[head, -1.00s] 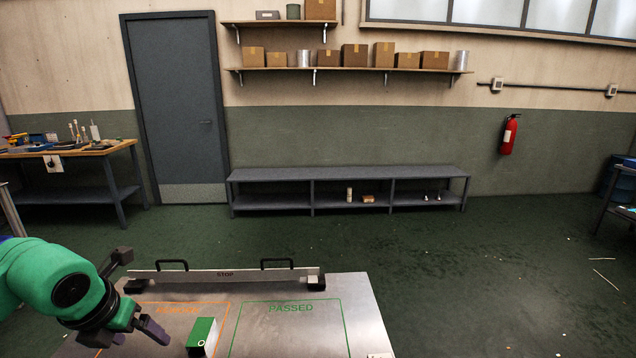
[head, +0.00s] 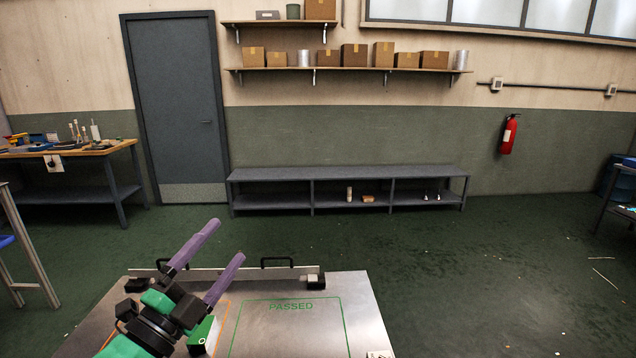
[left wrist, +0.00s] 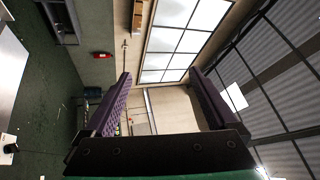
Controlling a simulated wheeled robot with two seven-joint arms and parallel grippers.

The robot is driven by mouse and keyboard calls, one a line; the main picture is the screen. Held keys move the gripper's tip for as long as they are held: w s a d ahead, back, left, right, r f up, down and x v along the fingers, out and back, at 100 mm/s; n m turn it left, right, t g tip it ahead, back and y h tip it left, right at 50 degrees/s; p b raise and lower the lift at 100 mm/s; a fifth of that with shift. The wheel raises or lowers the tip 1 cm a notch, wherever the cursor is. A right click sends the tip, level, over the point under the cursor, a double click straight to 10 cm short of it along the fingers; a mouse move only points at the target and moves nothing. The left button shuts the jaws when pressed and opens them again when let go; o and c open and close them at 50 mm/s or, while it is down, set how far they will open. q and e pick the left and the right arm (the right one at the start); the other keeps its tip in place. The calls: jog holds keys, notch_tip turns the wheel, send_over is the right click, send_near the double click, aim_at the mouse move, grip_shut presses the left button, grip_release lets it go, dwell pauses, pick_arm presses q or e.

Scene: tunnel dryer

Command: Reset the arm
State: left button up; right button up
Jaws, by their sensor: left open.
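My left arm comes in at the lower left of the head view. Its gripper (head: 216,253) is open and empty, with its two purple fingers apart and pointing up and away above the metal table (head: 335,322). In the left wrist view the gripper (left wrist: 161,84) has nothing between its fingers; the wall, windows and roof show beyond. A green and white box (head: 203,336) stands on the table, partly hidden behind the gripper. My right gripper is not in view.
The table has a green outlined PASSED area (head: 290,307), empty where seen, and an orange outlined area mostly behind my arm. A low barrier with black handles (head: 277,262) runs along the far edge. A grey bench (head: 350,173) stands by the wall, with open floor between.

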pick_arm(q)
jog(key=s+a+f+n+g+y, duration=0.1)
jog(key=a+f+n+g+y, duration=0.2)
jog(key=a+f+n+y, duration=0.45)
jog(key=s+a+f+n+g+y, duration=0.25)
jog(key=a+f+n+y, duration=0.25)
jog(key=f+n, duration=0.55)
jog(key=s+d+f+g+h, duration=0.25)
jog(key=s+f+g, duration=0.25)
jog(key=s+f, duration=0.4)
jog(key=s+d+f+g+h, duration=0.1)
jog(key=s+d+f+g, duration=0.2)
jog(key=s+f+g, duration=0.55)
notch_tip(320, 180, down, 28)
jog(key=s+t+b, duration=0.1)
jog(key=s+b, duration=0.1)
jog(key=s+a+f, duration=0.3)
jog(key=s+f, duration=0.9)
jog(key=s, duration=0.3)
jog(key=shift+s+g, duration=0.15)
jog(key=shift+g, duration=0.25)
jog(key=shift+f, duration=0.1)
